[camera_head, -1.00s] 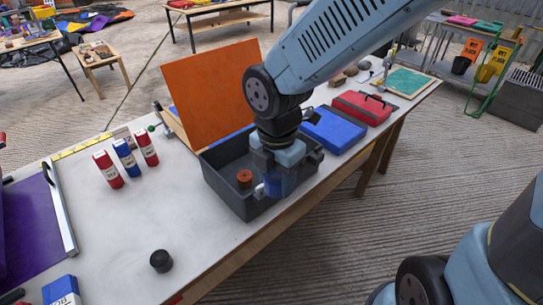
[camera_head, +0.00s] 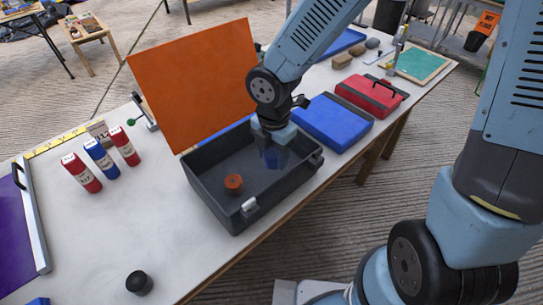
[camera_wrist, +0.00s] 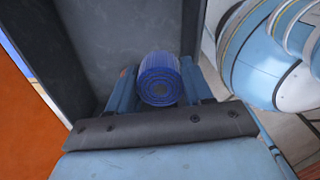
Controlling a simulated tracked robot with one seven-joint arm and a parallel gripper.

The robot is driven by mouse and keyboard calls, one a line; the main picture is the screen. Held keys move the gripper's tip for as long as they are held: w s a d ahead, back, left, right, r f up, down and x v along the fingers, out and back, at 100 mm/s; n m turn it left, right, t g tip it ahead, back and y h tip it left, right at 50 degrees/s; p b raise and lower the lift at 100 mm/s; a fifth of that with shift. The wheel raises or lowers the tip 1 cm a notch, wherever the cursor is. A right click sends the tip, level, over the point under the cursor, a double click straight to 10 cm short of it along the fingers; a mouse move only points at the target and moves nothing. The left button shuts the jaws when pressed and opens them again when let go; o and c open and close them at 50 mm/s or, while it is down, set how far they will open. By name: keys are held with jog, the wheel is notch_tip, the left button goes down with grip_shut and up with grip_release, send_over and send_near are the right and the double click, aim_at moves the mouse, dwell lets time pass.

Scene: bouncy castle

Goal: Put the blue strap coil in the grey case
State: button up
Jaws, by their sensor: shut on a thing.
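The grey case (camera_head: 283,192) stands open on the table, its orange lid panel raised behind it. My gripper (camera_head: 275,157) reaches into the right part of the case opening. It is shut on the blue strap coil (camera_wrist: 160,80), whose spiral end faces the wrist camera between the two fingers. In the head view the coil (camera_head: 273,158) is mostly hidden by the gripper. I cannot tell whether it touches the case floor. An orange-red coil (camera_head: 233,183) lies on the case floor, left of my gripper.
A blue case (camera_head: 333,123) and a red case (camera_head: 371,98) sit right of the grey case. A black knob-like object (camera_head: 139,282) is near the front edge. The table between them is clear.

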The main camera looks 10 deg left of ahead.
jog(key=w+f, duration=0.2)
jog(key=w+a+f, duration=0.1)
jog(key=w+f, duration=0.1)
jog(key=w, duration=0.1)
jog(key=w+f, duration=0.2)
jog(key=shift+w+a+f, duration=0.15)
jog(key=shift+w, duration=0.05)
jog(key=shift+w+a+f, duration=0.1)
jog(key=shift+w+f, duration=0.5)
jog(key=shift+f, duration=1.6)
jog(key=shift+f, duration=0.1)
jog(key=o, duration=1.1)
jog(key=shift+c, duration=0.2)
notch_tip(320, 180, up, 12)
